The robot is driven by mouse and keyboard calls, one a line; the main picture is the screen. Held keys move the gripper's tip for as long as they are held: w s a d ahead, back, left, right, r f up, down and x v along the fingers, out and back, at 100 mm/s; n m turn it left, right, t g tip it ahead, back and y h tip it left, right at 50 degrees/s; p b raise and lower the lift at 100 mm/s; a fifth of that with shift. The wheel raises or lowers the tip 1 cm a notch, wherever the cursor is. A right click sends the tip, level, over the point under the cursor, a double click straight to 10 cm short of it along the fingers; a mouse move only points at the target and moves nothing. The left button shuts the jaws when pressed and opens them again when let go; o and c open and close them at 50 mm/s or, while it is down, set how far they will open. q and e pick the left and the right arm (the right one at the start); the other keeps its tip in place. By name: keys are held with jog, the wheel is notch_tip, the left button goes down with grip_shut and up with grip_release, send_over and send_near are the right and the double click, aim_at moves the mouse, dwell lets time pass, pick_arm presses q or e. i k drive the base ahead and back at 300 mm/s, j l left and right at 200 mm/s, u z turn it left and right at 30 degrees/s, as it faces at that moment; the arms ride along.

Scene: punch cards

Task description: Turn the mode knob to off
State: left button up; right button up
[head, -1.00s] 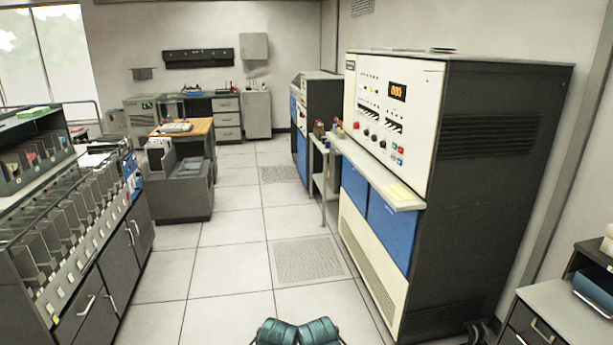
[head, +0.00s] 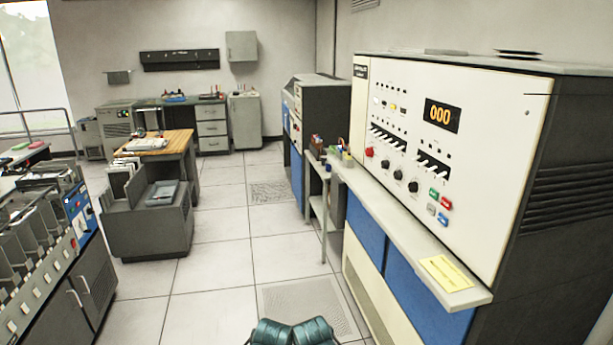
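A console panel (head: 475,150) with a cream face stands at the right of the head view. Several knobs sit in a slanting row low on it: a red one (head: 369,152) and black ones, such as the middle black knob (head: 398,176). Their labels are too small to read, so I cannot tell which is the mode knob or where it points. An orange display (head: 441,115) reads 000. Neither of my grippers shows; only teal parts of my own body show at the bottom edge.
A ledge (head: 375,187) with a yellow note (head: 446,273) juts out below the panel. A card sorter (head: 50,245) stands at the left, and a grey cabinet (head: 150,230) beyond it. The tiled floor (head: 215,260) between them and the console is clear.

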aim_at(369, 151)
jog(key=i+z, duration=0.15)
jog(key=i, duration=0.4)
jog(key=i+j+z, duration=0.2)
jog(key=i, duration=0.35)
jog(key=i+j+z, duration=0.15)
jog(key=i, duration=0.4)
jog(key=i+j+z, duration=0.4)
jog(key=i, duration=0.25)
jog(key=j, duration=0.1)
